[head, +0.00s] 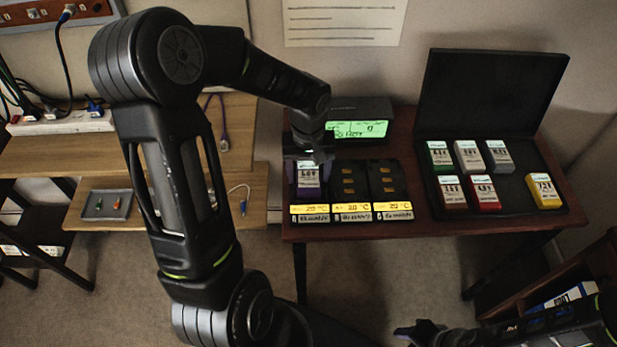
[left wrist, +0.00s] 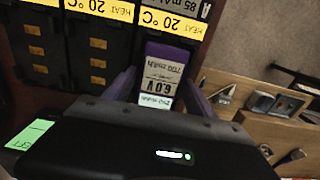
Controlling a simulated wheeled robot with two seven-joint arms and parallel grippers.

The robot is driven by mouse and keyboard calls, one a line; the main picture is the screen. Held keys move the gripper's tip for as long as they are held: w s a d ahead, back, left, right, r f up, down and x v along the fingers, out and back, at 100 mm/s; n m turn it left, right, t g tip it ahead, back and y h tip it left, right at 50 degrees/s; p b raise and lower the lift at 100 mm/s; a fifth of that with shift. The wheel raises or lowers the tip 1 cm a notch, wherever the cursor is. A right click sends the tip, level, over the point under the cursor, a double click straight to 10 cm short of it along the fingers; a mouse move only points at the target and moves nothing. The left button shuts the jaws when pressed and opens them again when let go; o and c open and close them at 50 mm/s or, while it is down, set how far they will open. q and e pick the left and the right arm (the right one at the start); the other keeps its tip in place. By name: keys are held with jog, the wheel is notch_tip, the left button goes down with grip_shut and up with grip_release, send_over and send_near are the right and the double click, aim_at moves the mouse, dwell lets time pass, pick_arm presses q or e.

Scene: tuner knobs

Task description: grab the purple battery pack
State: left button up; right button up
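The purple battery pack (head: 308,190) stands in the left bay of a black charger (head: 350,182) on the brown table. Its white label reads 6.0 V in the left wrist view (left wrist: 165,75). My left gripper (head: 308,157) is right above the bay and partly covers the pack's top. In the left wrist view its purple fingers (left wrist: 163,92) are apart, one on each side of the pack, with a small gap seeming to show beside it. My right gripper (head: 425,332) is low at the bottom right; its finger state is unclear.
The charger's other two bays are empty. Behind it stands a box with a lit green display (head: 358,129). To the right, an open black case (head: 516,198) holds several coloured packs. A wooden shelf (head: 240,130) with cables stands at the left.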

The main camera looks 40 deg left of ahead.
aim_at(309, 176)
pick_arm(q)
jog(key=c, duration=1.3)
notch_tip(309, 176, up, 10)
jog(key=shift+r, duration=0.1)
dwell(0.5)
